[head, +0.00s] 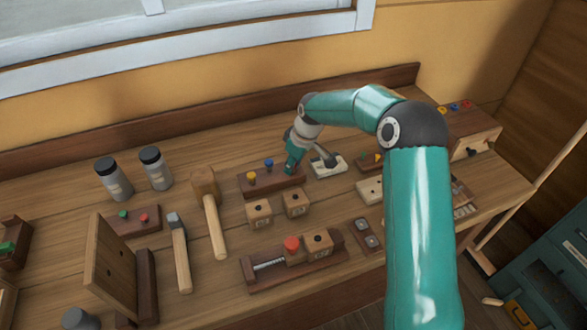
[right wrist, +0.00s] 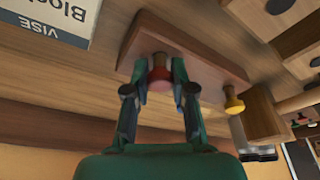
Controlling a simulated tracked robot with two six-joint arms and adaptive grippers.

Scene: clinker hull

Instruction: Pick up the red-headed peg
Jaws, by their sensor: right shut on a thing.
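The red-headed peg (right wrist: 160,78) shows in the right wrist view between the two fingers of my right gripper (right wrist: 158,85), which is shut on its head. The peg stands at the end of a dark wooden block (right wrist: 205,62); its lower end appears to be at the block, and I cannot tell how deep it sits. In the head view my right gripper (head: 291,168) is at the right end of this block (head: 262,187) and hides the red peg. A yellow-headed peg (head: 251,177) and a blue-headed peg (head: 269,163) stand beside it. My left gripper is not in view.
Right of the gripper is a pale label block (head: 328,167). In front stand two wooden cubes (head: 259,212) and a clamp (head: 265,266) with a red knob (head: 291,243). A mallet (head: 212,215), a hammer (head: 180,250) and two jars (head: 113,180) are to the left.

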